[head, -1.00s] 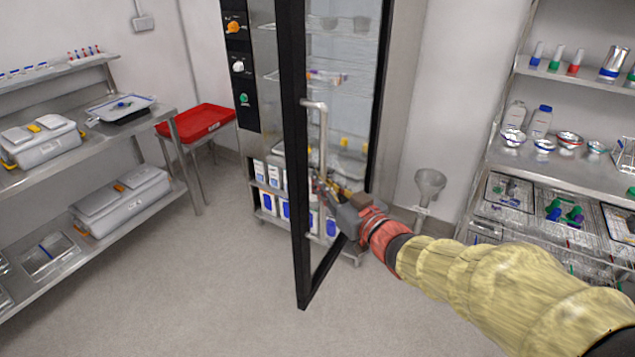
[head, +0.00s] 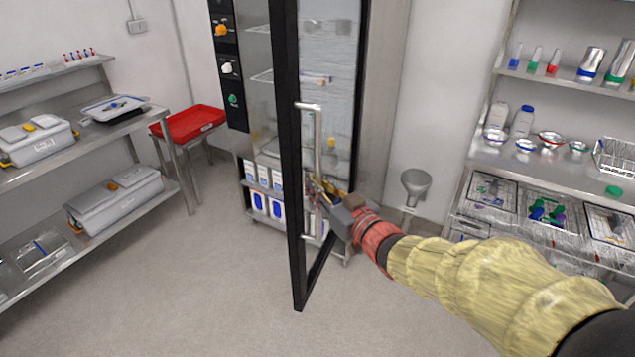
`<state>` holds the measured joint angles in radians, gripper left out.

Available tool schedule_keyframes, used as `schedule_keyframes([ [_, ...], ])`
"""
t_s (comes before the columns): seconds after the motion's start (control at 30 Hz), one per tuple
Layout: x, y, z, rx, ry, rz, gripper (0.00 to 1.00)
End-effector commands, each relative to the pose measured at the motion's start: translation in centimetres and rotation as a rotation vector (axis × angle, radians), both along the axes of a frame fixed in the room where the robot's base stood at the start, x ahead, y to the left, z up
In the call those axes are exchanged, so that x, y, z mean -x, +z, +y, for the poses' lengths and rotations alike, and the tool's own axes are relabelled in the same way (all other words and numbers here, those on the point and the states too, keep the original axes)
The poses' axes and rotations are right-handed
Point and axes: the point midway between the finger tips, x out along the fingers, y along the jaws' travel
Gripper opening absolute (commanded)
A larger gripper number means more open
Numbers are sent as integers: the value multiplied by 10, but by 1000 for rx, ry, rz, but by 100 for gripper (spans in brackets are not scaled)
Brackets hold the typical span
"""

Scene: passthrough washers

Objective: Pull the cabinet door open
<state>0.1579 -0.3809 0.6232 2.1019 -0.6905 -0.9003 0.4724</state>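The cabinet door (head: 287,170) is a tall glass panel in a black frame, standing open and swung out toward me. Its handle (head: 308,106) is a vertical metal bar on the door's face. My gripper (head: 318,190) is at the lower half of the bar and looks shut on it; the fingers are small and partly merge with the bar in this view. The cabinet (head: 262,90) behind has wire shelves, with white and blue boxes (head: 263,176) low down. Part of its inside is seen only through the door glass.
Steel shelving with grey bins (head: 115,198) stands at the left, beside a red tray (head: 190,124) on a stand. Shelves with bottles and bowls (head: 550,139) stand at the right. A grey funnel (head: 415,184) is by the back wall. The floor (head: 200,285) in front is clear.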

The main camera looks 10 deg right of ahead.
Motion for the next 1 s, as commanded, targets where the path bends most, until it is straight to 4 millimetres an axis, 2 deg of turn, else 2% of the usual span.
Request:
schedule_keyframes([
  [0.27,0,0,-1,-1,-2,0,30],
  [0.63,4,2,-4,-1,-5,-2,30],
  [0.77,20,2,-10,0,-6,-3,30],
  [1.0,67,1,-28,0,-8,-2,30],
])
